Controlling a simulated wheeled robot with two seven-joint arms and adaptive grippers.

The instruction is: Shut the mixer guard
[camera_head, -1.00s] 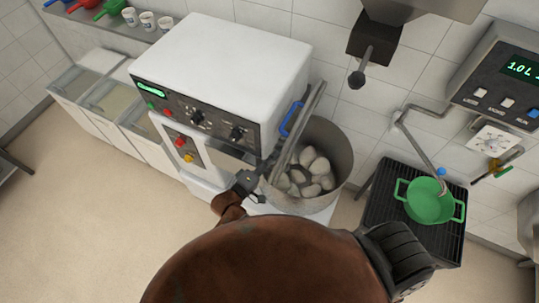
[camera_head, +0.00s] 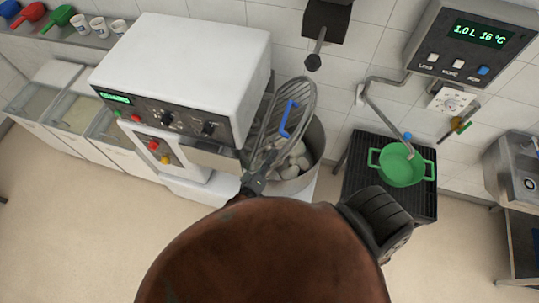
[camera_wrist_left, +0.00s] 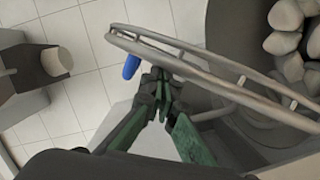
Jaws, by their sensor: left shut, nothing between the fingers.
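The mixer guard (camera_head: 296,98) is a grey wire grille with a blue handle (camera_head: 288,118). In the head view it stands tilted over the left part of the mixer bowl (camera_head: 317,150), which holds several pale lumps and is partly uncovered. My left gripper (camera_head: 254,181) is shut and empty at the guard's lower near end. In the left wrist view the gripper (camera_wrist_left: 159,82) is close against the guard's rim (camera_wrist_left: 190,66), beside the blue handle (camera_wrist_left: 131,67); whether they touch is unclear. My right gripper is not in view.
The white mixer housing (camera_head: 190,65) with its control panel stands left of the bowl. A green pot (camera_head: 402,170) sits on a dark rack (camera_head: 358,185) at the right. A dark spout (camera_head: 326,22) hangs above.

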